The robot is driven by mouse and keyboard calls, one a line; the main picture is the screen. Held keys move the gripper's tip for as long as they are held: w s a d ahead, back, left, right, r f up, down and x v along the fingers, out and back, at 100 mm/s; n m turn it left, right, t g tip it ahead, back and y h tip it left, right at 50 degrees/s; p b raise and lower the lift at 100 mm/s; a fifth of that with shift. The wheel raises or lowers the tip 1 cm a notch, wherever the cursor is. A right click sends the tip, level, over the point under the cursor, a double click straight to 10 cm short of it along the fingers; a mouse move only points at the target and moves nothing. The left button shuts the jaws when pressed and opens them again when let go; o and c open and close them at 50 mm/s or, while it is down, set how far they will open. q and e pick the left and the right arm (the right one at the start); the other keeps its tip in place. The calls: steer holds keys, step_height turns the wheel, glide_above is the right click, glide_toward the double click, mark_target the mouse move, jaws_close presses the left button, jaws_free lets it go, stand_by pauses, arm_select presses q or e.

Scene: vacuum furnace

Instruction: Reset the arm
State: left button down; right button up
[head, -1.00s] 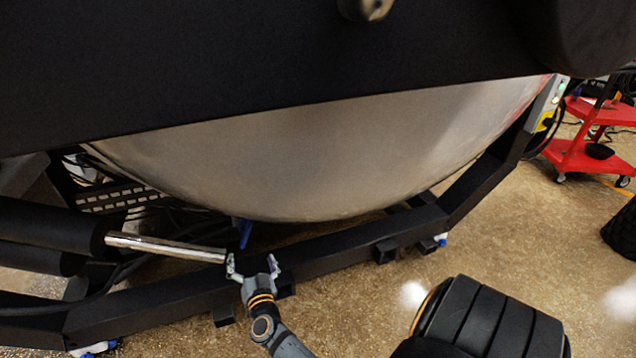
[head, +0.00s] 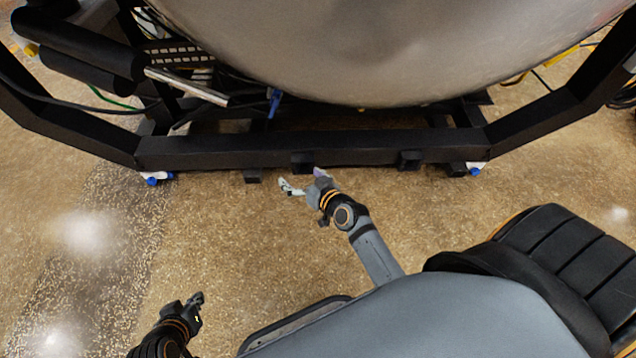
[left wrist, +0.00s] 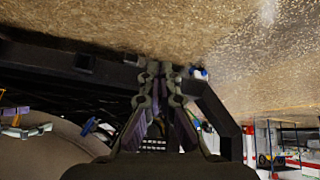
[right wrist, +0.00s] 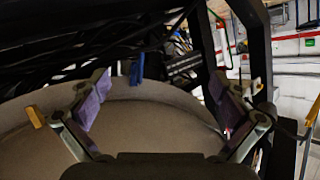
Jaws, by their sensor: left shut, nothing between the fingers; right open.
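My left gripper (head: 195,303) is low at the left of the head view, shut and empty, clear of the furnace frame. In the left wrist view its fingers (left wrist: 163,72) are together. My right gripper (head: 305,182) is in front of the furnace's black base frame (head: 220,153), open and empty. In the right wrist view its fingers (right wrist: 162,85) are spread wide with nothing between them. The large grey round furnace body (head: 370,45) is above and beyond the frame. Whether the right fingertips clear the frame in depth is hard to tell.
A bare metal rod (head: 187,86) and black cylinders (head: 85,50) lie at the upper left. A blue piece (head: 274,102) hangs under the furnace body. Blue-and-white feet (head: 475,169) are under the frame. Speckled floor (head: 240,240) is open between my arms.

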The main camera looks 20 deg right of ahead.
arm_select(q)
steer(key=shift+s+d, duration=0.35)
steer(key=shift+s, duration=0.05)
arm_select(e)
steer(key=shift+s+d+f, duration=0.1)
steer(key=shift+s+f, duration=0.05)
steer(key=shift+s, duration=0.35)
steer(key=shift+s+d+f, duration=0.1)
steer(key=shift+s, duration=0.35)
